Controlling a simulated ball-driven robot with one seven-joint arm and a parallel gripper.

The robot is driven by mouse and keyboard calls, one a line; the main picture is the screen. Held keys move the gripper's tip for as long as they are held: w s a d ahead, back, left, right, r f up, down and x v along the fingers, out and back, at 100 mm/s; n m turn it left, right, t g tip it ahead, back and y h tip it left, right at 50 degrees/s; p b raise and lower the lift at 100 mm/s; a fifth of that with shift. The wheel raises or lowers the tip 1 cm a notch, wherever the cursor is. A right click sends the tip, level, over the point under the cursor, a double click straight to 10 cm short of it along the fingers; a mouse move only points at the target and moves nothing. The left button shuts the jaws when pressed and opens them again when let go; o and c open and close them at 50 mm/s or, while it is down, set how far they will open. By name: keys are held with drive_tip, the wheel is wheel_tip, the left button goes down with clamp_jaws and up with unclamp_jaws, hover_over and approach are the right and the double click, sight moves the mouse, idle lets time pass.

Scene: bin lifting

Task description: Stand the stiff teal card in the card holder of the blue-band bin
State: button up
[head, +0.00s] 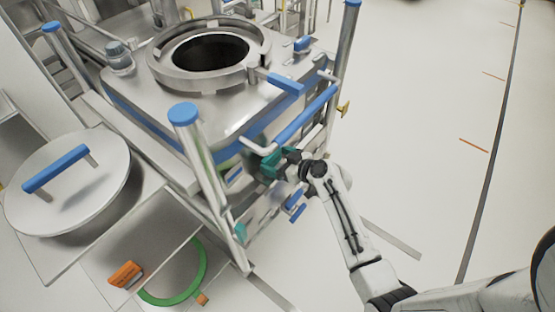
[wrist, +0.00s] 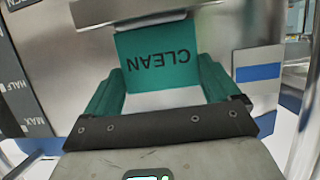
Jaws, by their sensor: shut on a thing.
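The teal card (wrist: 158,58), printed CLEAN and upside down in the wrist view, has a white strip along its near edge. My gripper (head: 272,163) has teal fingers and is shut on the card, one finger on each side in the wrist view (wrist: 160,85). The card lies against the metal side of the blue-band bin (head: 225,118). Its far edge meets a pale metal strip (wrist: 140,10), apparently the card holder. I cannot tell whether the edge is inside it. In the head view the gripper and wrist hide the card and holder.
A white label with a blue stripe (wrist: 258,74) is right of the card. Dark level markings (wrist: 18,100) are at left. A blue handle bar (head: 306,114) sticks out above my gripper. A bin post (head: 205,165) stands left. Open floor (head: 420,130) lies right.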

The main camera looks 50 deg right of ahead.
drive_tip(key=shift+f, duration=0.15)
drive_tip(key=o, duration=1)
